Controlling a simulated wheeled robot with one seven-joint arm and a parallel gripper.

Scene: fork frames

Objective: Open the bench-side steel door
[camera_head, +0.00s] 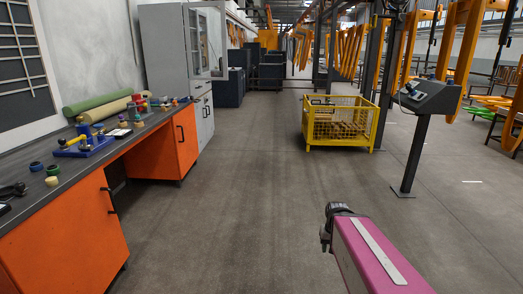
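A tall grey steel cabinet (165,45) stands against the left wall at the far end of the workbench. Its front faces the aisle, with glazed doors (203,42) above and steel doors (203,122) below. The lower front, including the bench-side steel door, looks closed; its handles are too small to make out clearly. A pale upper panel juts toward the aisle, and I cannot tell whether it is an open glazed door. My pink arm link with a dark end shows at the lower right, well short of the cabinet. No gripper fingers show.
The workbench (23,218) with orange cupboards (180,140) and tools runs along the left. A yellow mesh crate (340,123) and a console on a post (416,155) stand right. The middle floor is clear up to the cabinet.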

